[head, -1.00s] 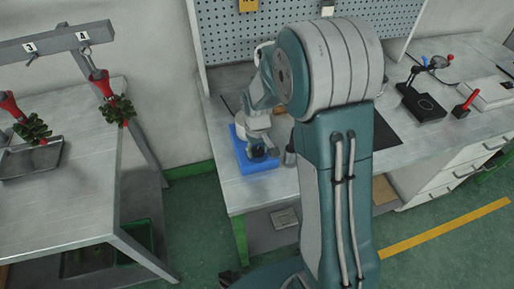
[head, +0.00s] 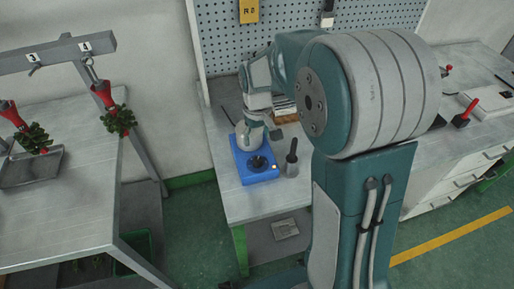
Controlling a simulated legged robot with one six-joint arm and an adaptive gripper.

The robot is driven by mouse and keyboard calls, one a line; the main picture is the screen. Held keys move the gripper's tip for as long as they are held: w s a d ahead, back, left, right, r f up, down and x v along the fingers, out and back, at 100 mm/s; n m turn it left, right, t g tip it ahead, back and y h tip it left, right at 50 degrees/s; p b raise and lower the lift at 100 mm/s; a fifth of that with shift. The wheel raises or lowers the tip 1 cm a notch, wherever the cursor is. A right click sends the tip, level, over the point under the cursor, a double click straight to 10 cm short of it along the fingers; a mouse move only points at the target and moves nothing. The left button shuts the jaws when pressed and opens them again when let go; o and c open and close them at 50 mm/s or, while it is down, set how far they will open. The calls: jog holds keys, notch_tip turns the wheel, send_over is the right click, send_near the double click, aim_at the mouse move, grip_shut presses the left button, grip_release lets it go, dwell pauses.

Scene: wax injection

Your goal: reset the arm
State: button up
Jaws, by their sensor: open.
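My arm reaches over the workbench (head: 225,199) from the right of the picture and bends down at its far end. My gripper (head: 274,133) is just above and behind a blue block-shaped device (head: 243,171) with a dark round recess on top. The fingers are small and partly hidden by the wrist; nothing is clearly seen held between them. I cannot tell whether the gripper touches anything.
A grey dark-topped tool (head: 292,160) stands right of the blue device. A pegboard (head: 290,30) rises behind. A left table (head: 75,205) carries a tray (head: 32,168); red-handled green trees (head: 119,121) hang from a rail. Green floor lies between the tables.

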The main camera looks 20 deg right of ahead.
jog(key=shift+r, duration=0.9)
jog(key=s+r+m+t, duration=0.1)
jog(key=s+r+t, duration=0.1)
jog(key=s+r, duration=0.2)
jog(key=s+r+m+t, duration=0.1)
jog(key=s+r, duration=0.2)
jog(key=s, duration=0.7)
jog(key=s+r+m+t, duration=0.1)
jog(key=s+r+t, duration=0.1)
jog(key=s+r, duration=0.2)
jog(key=s, duration=0.3)
jog(key=shift+r+t, duration=0.3)
jog(key=shift+r, duration=0.05)
